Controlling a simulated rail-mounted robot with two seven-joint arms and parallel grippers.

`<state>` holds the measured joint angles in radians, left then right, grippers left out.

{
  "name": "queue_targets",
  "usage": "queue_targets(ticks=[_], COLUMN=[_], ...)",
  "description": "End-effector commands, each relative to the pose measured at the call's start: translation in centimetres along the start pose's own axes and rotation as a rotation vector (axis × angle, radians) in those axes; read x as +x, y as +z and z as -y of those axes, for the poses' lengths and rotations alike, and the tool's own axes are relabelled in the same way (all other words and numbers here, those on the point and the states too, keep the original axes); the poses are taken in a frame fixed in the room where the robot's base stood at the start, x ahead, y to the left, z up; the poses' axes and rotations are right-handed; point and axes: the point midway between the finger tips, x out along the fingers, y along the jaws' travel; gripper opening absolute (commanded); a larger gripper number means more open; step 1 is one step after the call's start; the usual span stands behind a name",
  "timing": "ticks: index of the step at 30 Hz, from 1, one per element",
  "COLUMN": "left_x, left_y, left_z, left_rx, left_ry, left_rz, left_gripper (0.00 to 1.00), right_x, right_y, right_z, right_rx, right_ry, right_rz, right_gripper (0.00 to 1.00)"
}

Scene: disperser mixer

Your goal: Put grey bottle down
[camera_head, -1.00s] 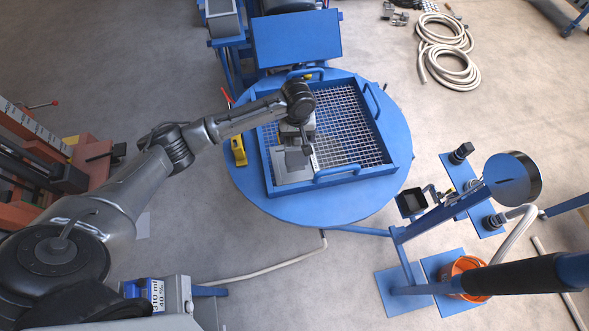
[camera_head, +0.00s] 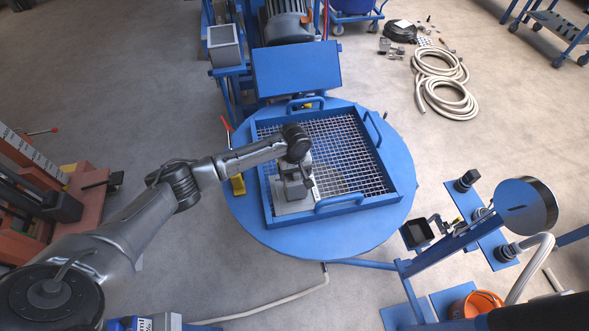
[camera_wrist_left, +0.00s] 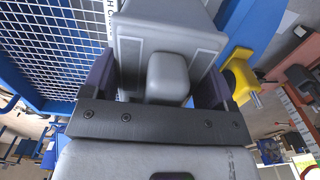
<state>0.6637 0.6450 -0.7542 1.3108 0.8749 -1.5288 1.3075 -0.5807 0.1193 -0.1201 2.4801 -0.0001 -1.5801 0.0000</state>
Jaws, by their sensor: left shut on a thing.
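My left gripper (camera_head: 296,180) points down over the left front part of a blue-framed mesh tray (camera_head: 362,198). It is shut on the grey bottle (camera_head: 292,206), which is a boxy grey container. In the left wrist view the bottle (camera_wrist_left: 140,48) sits between the two dark fingers of the gripper (camera_wrist_left: 158,82), with its raised block facing the camera. The bottle is over or on the mesh near the tray's left front corner; I cannot tell whether its underside touches. The arm and wrist hide part of it. My right gripper is not in view.
The tray lies on a round blue table (camera_head: 330,238). A yellow object (camera_head: 238,184) is at the table's left edge. A blue box (camera_head: 297,68) stands behind. Mesh to the right of the bottle is free. A blue stand (camera_head: 440,245) is at the right; coiled hoses (camera_head: 447,97) lie beyond.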

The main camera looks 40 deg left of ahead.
Motion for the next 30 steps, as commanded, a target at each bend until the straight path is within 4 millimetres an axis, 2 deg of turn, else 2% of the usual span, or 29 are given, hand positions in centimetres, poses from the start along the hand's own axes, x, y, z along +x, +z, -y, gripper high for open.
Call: queue_targets(ticks=[5, 14, 27, 28, 30], left_x=[0.6, 3.5, 3.8, 4.0, 4.0], left_y=[-0.1, -0.1, -0.1, 0.0, 0.0], left_z=[-0.1, -0.1, -0.1, 0.0, 0.0], left_rx=[-0.001, 0.000, 0.000, 0.001, 0.001], left_ry=[0.002, 0.002, 0.003, -0.001, -0.001], left_rz=[-0.001, -0.002, -0.002, 0.000, 0.000], left_gripper=[0.10, 0.10, 0.10, 0.82, 0.89], right_x=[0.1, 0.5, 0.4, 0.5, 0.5], right_y=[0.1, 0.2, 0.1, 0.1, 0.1], right_z=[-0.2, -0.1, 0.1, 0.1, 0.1], right_rx=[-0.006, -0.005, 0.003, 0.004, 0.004], right_ry=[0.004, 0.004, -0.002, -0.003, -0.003], right_rz=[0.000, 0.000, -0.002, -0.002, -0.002], right_gripper=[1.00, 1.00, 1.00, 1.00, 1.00])
